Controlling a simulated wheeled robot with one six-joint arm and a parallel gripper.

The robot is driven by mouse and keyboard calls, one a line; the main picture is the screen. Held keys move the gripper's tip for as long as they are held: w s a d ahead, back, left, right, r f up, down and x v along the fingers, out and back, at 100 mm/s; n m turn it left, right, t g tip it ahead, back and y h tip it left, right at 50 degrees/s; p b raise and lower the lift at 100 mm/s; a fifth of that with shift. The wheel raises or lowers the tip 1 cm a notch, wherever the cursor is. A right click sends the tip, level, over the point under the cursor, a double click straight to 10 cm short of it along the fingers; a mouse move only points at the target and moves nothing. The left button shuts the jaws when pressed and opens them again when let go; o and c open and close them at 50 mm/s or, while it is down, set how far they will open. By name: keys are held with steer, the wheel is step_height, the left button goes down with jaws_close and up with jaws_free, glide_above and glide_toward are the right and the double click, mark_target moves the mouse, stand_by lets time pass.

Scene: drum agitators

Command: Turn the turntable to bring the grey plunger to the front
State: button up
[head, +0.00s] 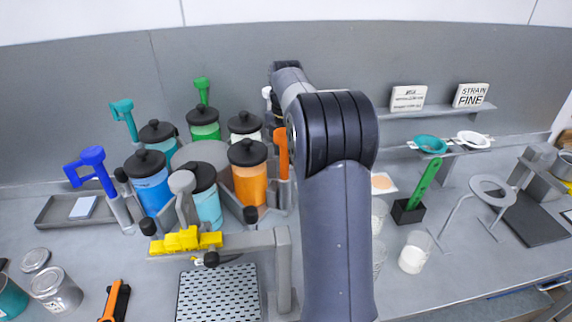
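The turntable shows as a grey round hub (203,154) ringed by canisters with black lids, left of my arm. The grey plunger (183,183) is on the near side of the ring, in front of the light-blue canister (207,200). Blue (93,168), teal (122,110), green (202,90) and orange (283,152) plungers stand around the ring. Black knobs (250,215) stick out around its edge. My arm reaches up and back over the bench on the right side of the ring. My gripper is hidden behind the arm, so its fingers do not show.
A grey frame (283,265) with a yellow stepped piece (180,240) stands close in front of the ring, by a perforated plate (218,294). Cans (57,290) stand front left. A green tool (425,185), a cup (415,252) and a ring stand (490,190) are right.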

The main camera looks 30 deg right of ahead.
step_height(320, 180, up, 6)
steer(key=shift+r, duration=0.1)
steer(key=shift+f, duration=0.2)
step_height(320, 180, down, 11)
steer(key=shift+r+p, duration=0.15)
steer(key=shift+p, duration=0.45)
steer(key=shift+s, duration=0.1)
steer(key=shift+d, duration=0.1)
